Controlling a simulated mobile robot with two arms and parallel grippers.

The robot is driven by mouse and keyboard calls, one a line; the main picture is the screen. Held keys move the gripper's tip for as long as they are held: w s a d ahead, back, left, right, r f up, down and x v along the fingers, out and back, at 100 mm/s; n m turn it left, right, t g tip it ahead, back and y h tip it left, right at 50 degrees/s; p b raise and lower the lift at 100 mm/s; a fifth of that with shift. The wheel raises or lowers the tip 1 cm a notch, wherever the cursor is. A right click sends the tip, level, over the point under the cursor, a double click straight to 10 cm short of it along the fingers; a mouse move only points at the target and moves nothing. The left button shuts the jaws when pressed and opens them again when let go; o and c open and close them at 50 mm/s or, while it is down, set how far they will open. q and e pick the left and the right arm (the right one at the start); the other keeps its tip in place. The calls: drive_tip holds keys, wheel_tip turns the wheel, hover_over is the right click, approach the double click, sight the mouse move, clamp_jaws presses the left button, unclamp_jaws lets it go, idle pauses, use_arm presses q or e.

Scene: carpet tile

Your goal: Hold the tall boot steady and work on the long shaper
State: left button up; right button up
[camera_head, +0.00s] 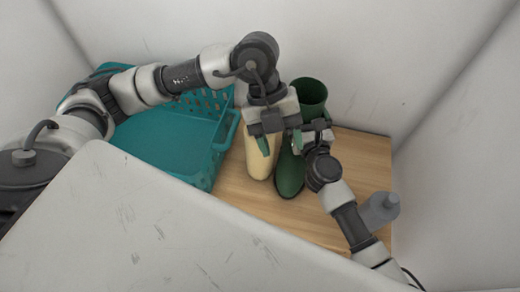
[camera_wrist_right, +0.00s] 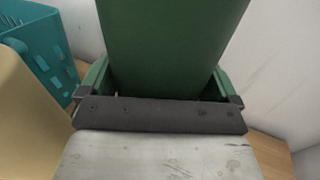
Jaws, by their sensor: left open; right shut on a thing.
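The tall green boot (camera_head: 290,174) stands upright on the wooden surface, its shaft opening (camera_head: 312,92) at the back. My right gripper (camera_head: 312,138) is shut on the boot's shaft; in the right wrist view the green shaft (camera_wrist_right: 170,45) fills the space between the fingers. A cream, long, rounded thing (camera_head: 259,164), apparently the long shaper, stands just left of the boot; a cream surface also shows in the right wrist view (camera_wrist_right: 30,125). My left gripper (camera_head: 280,143) is open above and in front of it, hiding its upper part. I cannot tell whether they touch.
A teal crate (camera_head: 228,140) with perforated walls stands at the left, also in the right wrist view (camera_wrist_right: 45,50). A grey bottle-like thing (camera_head: 379,211) is at the right. White walls enclose the back and sides; a pale panel (camera_head: 150,220) covers the front. Wood (camera_head: 360,155) is bare at right.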

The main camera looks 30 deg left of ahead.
use_arm(q)
drive_tip(key=w+a+r+n+t+y, duration=0.2)
drive_tip(key=w+a+r+n+y, duration=0.2)
drive_tip(key=w+a+r+n, duration=0.35)
drive_tip(key=shift+m, duration=0.75)
drive_tip(key=f, duration=0.1)
drive_tip(key=s+f, duration=0.1)
drive_tip(key=f, duration=0.3)
drive_tip(key=shift+s+a+f, duration=0.1)
drive_tip(key=shift+s+a, duration=0.2)
drive_tip(key=shift+s+d+f, duration=0.1)
drive_tip(key=shift+d+f, duration=0.1)
drive_tip(key=shift+f, duration=0.75)
drive_tip(key=shift+s+d+f, duration=0.15)
drive_tip(key=shift+d+f, duration=0.1)
drive_tip(key=shift+f, duration=0.7)
drive_tip(key=shift+s+d+f, duration=0.1)
drive_tip(key=shift+d+f, duration=0.1)
drive_tip(key=shift+f, duration=0.75)
clamp_jaws()
